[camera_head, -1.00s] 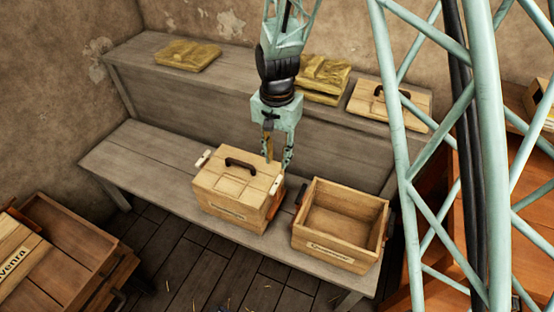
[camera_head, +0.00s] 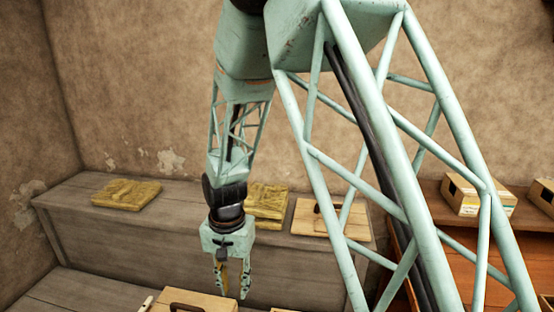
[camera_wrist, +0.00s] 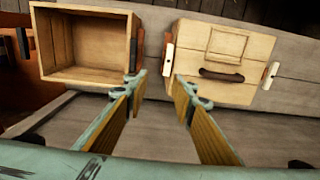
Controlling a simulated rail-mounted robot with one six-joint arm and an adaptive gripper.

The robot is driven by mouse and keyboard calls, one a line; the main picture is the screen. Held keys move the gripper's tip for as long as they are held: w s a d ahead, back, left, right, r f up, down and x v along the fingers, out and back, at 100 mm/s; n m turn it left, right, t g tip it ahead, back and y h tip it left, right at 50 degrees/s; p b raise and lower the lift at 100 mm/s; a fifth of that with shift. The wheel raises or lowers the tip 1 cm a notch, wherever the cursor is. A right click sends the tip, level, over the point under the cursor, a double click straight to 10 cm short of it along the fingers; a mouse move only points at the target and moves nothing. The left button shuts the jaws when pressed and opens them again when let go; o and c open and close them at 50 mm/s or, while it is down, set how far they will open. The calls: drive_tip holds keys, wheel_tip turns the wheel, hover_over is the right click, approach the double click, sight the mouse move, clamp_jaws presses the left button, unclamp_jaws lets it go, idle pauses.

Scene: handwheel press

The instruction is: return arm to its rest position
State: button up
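My gripper (camera_head: 233,294) hangs fingers-down from my arm, over the low bench and close to the lidded crate (camera_head: 215,302). In the wrist view my gripper (camera_wrist: 160,85) has its two fingers apart with nothing between them. The lidded crate (camera_wrist: 225,62), with a dark handle and white side grips, lies beyond the right fingertip. An open empty crate (camera_wrist: 135,45) stands beyond the left fingertip. Whether a finger touches either crate I cannot tell. The head view cuts off most of both crates at its bottom edge.
Boxes (camera_head: 465,195) stand on an orange-brown cabinet at the right. The wall above the shelf is bare.

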drive_tip(key=s+d+r+t, duration=0.1)
drive_tip(key=s+d+r, duration=0.4)
drive_tip(key=d+r, duration=0.6)
drive_tip(key=s+d+r+t, duration=0.1)
drive_tip(key=s+d+r, duration=0.4)
drive_tip(key=d+r, duration=0.65)
drive_tip(key=s+d+r, duration=0.3)
drive_tip(key=s, duration=0.4)
drive_tip(key=s+d+r+n+t, duration=0.1)
drive_tip(key=s+d+r, duration=0.3)
drive_tip(key=s, duration=0.4)
drive_tip(key=s+d+r+n, duration=0.1)
drive_tip(key=s+d+r, duration=0.2)
drive_tip(key=s, duration=0.4)
drive_tip(key=shift+s+d+r+t, duration=0.35)
drive_tip(key=shift+s+d+t, duration=0.05)
drive_tip(key=shift+d, duration=0.2)
